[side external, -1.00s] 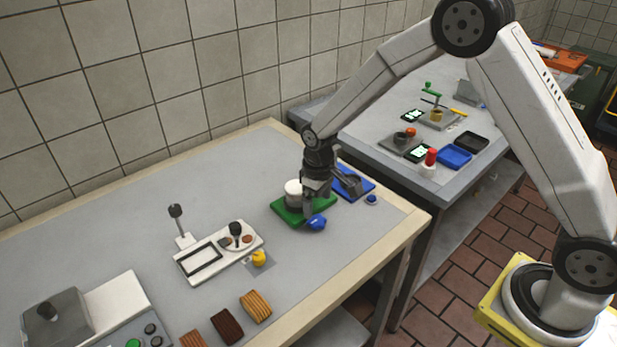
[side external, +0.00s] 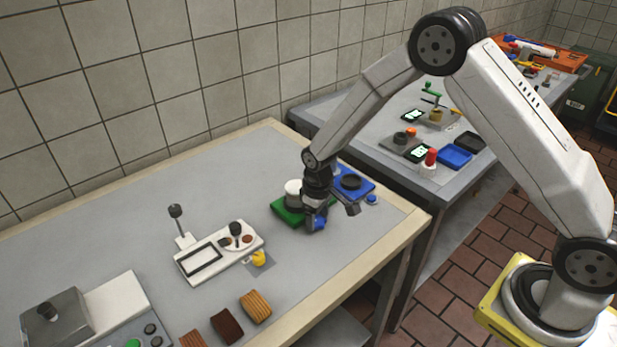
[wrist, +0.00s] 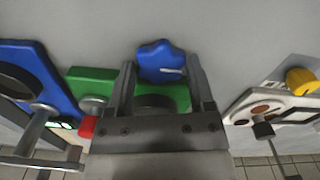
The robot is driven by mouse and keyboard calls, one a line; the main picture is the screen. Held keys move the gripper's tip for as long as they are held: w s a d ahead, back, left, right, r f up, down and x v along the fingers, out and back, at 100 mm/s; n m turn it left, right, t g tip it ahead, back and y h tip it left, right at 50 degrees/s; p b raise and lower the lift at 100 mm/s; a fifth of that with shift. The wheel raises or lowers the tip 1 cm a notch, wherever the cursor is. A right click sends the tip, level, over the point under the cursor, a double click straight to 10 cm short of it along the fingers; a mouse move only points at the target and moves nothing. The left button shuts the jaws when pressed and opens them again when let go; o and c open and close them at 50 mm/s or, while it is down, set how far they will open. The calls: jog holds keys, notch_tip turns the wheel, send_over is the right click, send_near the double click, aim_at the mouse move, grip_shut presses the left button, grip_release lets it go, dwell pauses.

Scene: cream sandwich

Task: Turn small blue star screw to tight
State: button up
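A blue star-shaped screw head (wrist: 160,62) shows in the wrist view just beyond and between my fingertips, with a small light mark on its right side. In the side view the blue star (side external: 320,223) sits at the front edge of the green plate (side external: 284,210), partly hidden by my gripper. My gripper (wrist: 163,80) is open, with one finger on each side of the star. The fingers look apart from it, though contact is hard to tell. In the side view my gripper (side external: 314,220) points down at the star.
A white round part (side external: 293,188) stands on the green plate. A blue plate (side external: 362,190) with a black round piece lies behind to the right, near a small blue knob (side external: 372,199). A white device (side external: 250,242) and a yellow knob (side external: 258,258) lie left.

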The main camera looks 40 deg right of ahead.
jog(key=c, duration=0.6)
jog(key=shift+o, duration=0.2)
jog(key=shift+m, duration=0.4)
jog(key=m, duration=0.8)
jog(key=o, duration=1.2)
jog(key=shift+n, duration=0.3)
